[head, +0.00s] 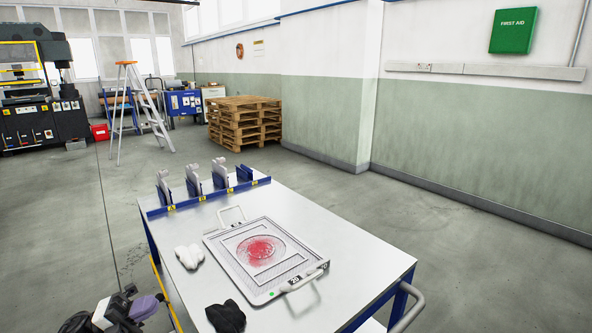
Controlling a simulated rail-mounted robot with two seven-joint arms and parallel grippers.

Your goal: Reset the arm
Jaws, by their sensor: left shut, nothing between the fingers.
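My left gripper (138,304) shows at the bottom left corner, off the left side of the table. It is shut and holds nothing. Part of it is cut off by the picture's lower edge. My right gripper is not in view.
A white-topped table (340,245) carries a framed tray (217,251) with a red-stained disc, a white crumpled cloth (189,257), a black crumpled item (225,316) and a blue rack (215,194) with upright pieces. A stepladder (150,105) and pallets (243,122) stand far back.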

